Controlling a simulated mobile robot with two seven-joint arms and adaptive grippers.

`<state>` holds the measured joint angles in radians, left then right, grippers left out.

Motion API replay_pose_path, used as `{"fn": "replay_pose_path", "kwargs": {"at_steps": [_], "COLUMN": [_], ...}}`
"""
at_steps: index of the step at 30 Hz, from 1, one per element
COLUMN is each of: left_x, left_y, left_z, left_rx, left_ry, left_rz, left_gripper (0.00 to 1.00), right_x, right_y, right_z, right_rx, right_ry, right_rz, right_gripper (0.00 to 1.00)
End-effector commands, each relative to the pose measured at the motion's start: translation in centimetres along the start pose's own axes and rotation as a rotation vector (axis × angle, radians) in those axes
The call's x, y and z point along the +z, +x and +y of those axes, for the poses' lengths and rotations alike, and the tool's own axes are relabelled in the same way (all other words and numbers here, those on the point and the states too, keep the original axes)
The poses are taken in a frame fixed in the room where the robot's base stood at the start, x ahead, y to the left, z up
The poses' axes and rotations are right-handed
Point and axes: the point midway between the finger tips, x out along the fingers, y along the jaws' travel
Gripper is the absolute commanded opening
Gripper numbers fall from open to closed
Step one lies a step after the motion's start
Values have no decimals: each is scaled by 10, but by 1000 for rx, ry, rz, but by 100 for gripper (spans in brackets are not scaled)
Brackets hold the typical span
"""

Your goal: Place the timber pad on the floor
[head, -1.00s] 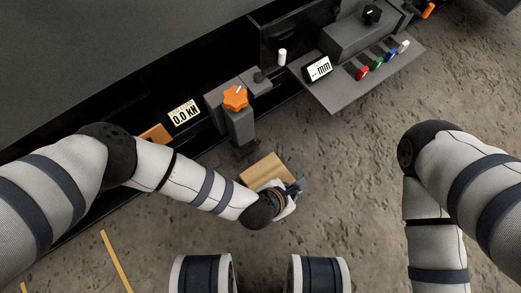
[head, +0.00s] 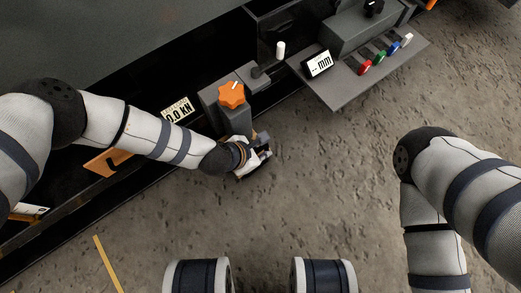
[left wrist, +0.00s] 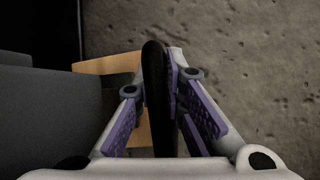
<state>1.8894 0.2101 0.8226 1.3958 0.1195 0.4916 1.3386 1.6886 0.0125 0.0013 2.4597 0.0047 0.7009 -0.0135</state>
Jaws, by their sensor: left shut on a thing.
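The timber pad (left wrist: 110,66) is a pale wooden block. In the left wrist view it shows beyond and left of the fingers, partly covered by a grey block (left wrist: 45,115). My left gripper (left wrist: 160,92) is shut on a dark upright, rounded part that looks like the pad's grip. In the head view the gripper (head: 262,155) is beside the foot of the grey post with the orange knob (head: 231,95); only a sliver of the pad (head: 262,135) shows. Whether the pad touches the floor (head: 330,190) I cannot tell. My right gripper is out of view.
The dark enclosure (head: 130,45) runs along the upper left. A force display (head: 177,110) is beside the post, and a grey shelf with coloured switches (head: 352,80) juts out at the upper right. The floor right of the left gripper is clear.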

Motion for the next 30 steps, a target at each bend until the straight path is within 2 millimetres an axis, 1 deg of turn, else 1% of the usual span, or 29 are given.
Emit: {"fn": "replay_pose_path", "kwargs": {"at_steps": [1, 2, 8, 11, 12, 14, 15, 23, 26, 29, 30], "left_x": [-6, -6, -5, -7, -8, -7, -7, -6, -4, -2, -2], "left_y": [10, 12, 9, 12, 12, 12, 12, 10, -2, -30, -43], "left_z": [-5, -6, -5, -5, -6, -6, -6, -6, -5, -3, -3], "left_rx": [-6, -6, -3, -4, -5, -5, -4, -4, -4, 0, 0], "left_ry": [1, 1, 1, 0, 0, 0, 0, 0, 0, 0, 0], "left_rz": [0, 0, -1, -1, 1, 0, 0, 0, 0, -1, -1], "left_gripper": [0, 0, 0, 0, 15, 28, 31, 31, 31, 31, 31], "right_x": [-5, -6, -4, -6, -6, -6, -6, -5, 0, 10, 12], "right_y": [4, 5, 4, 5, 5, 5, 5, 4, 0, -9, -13], "right_z": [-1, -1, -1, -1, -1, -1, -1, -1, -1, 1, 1], "right_rx": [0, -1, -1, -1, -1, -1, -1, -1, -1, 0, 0], "right_ry": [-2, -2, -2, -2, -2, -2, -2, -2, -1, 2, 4], "right_rz": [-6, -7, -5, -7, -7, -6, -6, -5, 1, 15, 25], "right_gripper": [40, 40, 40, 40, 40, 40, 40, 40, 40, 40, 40]}}
